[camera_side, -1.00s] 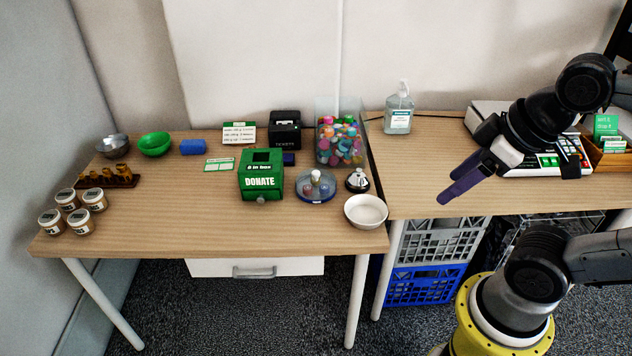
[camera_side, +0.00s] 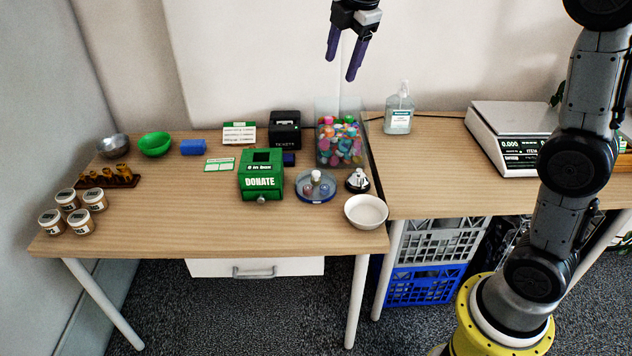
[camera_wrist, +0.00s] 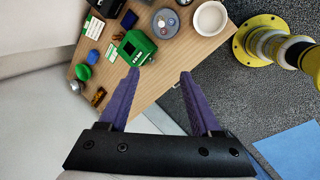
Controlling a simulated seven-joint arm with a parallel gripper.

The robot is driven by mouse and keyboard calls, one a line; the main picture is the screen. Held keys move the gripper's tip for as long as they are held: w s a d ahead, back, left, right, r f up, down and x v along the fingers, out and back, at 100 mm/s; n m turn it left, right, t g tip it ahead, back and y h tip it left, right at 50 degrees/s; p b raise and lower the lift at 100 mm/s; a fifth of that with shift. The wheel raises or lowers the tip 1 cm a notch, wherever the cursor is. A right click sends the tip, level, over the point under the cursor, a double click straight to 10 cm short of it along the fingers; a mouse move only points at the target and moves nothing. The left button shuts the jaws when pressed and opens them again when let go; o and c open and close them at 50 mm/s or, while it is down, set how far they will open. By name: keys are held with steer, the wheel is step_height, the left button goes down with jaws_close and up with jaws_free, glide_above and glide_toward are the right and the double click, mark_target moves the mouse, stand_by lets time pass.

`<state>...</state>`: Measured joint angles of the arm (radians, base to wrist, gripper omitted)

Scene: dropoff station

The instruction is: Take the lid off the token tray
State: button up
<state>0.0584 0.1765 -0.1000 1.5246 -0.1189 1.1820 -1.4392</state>
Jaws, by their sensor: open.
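The token tray (camera_side: 303,196) is a round, low tray with a blue rim, near the right end of the left table. A clear lid with a pale knob (camera_side: 316,175) appears to sit on it, with small round tokens showing beneath. The tray also shows near the top of the wrist view (camera_wrist: 166,23). My gripper (camera_side: 341,68) is open and empty, with purple fingers pointing down, high above the tables. In the wrist view its fingers (camera_wrist: 160,74) are spread apart, with nothing between them.
Close around the tray are a green donation box (camera_side: 262,182), a call bell (camera_side: 357,181), a white bowl (camera_side: 366,210) and a clear bin of colourful items (camera_side: 340,145). A sanitizer bottle (camera_side: 398,112) and a scale (camera_side: 515,125) stand on the right table. The left table's front middle is clear.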

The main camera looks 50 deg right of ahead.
steer(key=w+d+f+n+g, duration=0.2)
steer(key=w+d+f, duration=0.1)
steer(key=w+f, duration=0.5)
steer(key=g, duration=0.2)
glide_above(316, 172)
steer(key=a, duration=0.1)
step_height(316, 172, down, 24)
steer(key=shift+a, duration=0.15)
steer(key=shift+d+f, duration=0.2)
steer(key=shift+f, duration=0.85)
steer(key=shift+d+f, duration=0.15)
steer(key=shift+f, duration=0.85)
steer(key=shift+d+f, duration=0.2)
steer(key=shift+f, duration=0.85)
jaws_close()
